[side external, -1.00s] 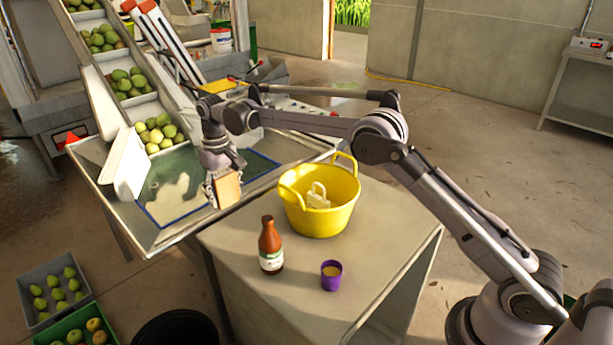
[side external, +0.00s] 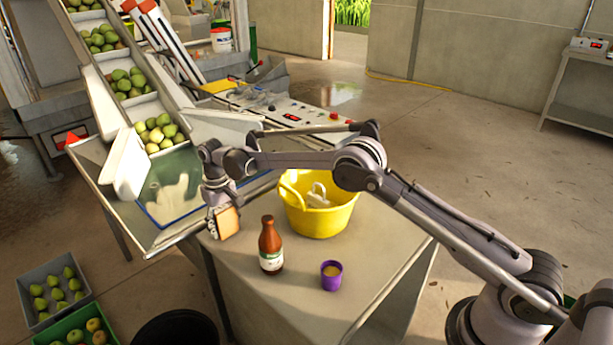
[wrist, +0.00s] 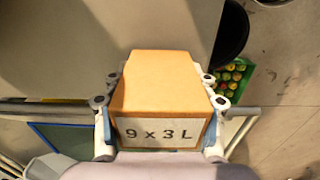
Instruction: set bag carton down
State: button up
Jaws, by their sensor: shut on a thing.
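The bag carton (side external: 228,222) is a small orange-brown box near the left edge of the table in the side view. In the wrist view the carton (wrist: 158,85) shows a white label reading "9 x 3 L". My gripper (side external: 222,212) is shut on the carton, with a finger on each side of it in the wrist view (wrist: 160,88). The carton is over or just at the left part of the grey table (side external: 320,265). Whether it touches the tabletop I cannot tell.
A metal tray with a blue-edged screen (side external: 165,215) lies behind left. The front left tabletop is bare.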

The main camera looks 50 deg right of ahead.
jog(key=shift+f, duration=0.45)
jog(key=shift+f, duration=0.15)
jog(key=o, duration=1.3)
